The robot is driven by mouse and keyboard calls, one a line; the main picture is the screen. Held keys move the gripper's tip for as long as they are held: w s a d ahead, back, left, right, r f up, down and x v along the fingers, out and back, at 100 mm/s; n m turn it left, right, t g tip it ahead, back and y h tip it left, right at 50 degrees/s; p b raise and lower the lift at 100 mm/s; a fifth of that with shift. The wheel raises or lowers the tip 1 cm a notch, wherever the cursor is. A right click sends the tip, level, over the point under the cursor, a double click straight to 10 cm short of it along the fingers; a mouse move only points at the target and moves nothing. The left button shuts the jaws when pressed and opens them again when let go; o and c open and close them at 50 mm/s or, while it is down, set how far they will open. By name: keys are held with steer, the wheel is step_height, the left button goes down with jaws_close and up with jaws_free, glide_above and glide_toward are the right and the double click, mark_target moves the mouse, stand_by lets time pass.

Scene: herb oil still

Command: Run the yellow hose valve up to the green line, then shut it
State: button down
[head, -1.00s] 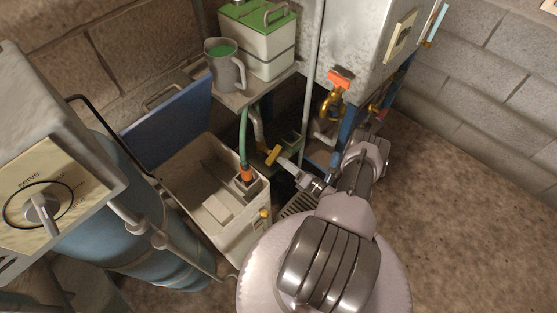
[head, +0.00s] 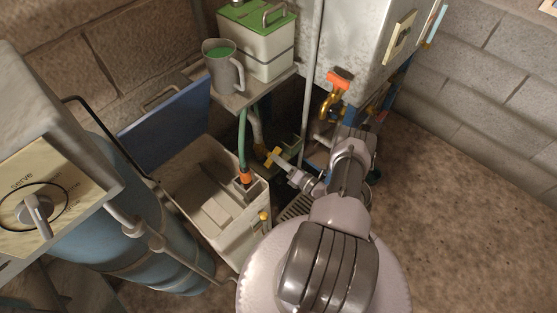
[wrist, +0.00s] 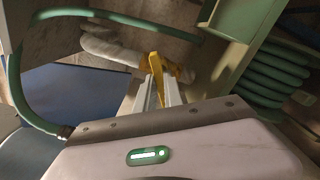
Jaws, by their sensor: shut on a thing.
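The yellow valve handle (head: 272,157) is low behind the white tub, beside the green hose (head: 243,140). In the wrist view the yellow handle (wrist: 155,72) stands between my fingertips, with a pale hose (wrist: 110,48) behind it. My gripper (head: 283,165) reaches it from the right and is shut on it. In the wrist view its two light fingers (wrist: 160,93) close on the lower part of the handle. The green hose ends in an orange fitting (head: 246,176) at the tub. I cannot make out a green line or a liquid level.
The white tub (head: 238,238) has a small yellow knob (head: 264,216) on its front. A grey jug (head: 222,68) and a green-lidded box (head: 272,55) stand on the shelf above. A brass tap with an orange handle (head: 338,82) hangs right. Floor is clear at right.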

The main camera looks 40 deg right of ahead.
steer(key=shift+f+m, duration=0.1)
steer(key=shift+m, duration=0.2)
steer(key=shift+m+b, duration=0.35)
steer(key=shift+m, duration=2.55)
steer(key=shift+f, duration=0.1)
steer(key=c, duration=1.5)
jaws_free()
steer(key=shift+o, duration=0.2)
steer(key=s+d+p, duration=0.1)
steer(key=s+p, duration=0.2)
steer(key=s, duration=1.4)
steer(key=shift+s+d, duration=0.15)
steer(key=shift+s, duration=0.05)
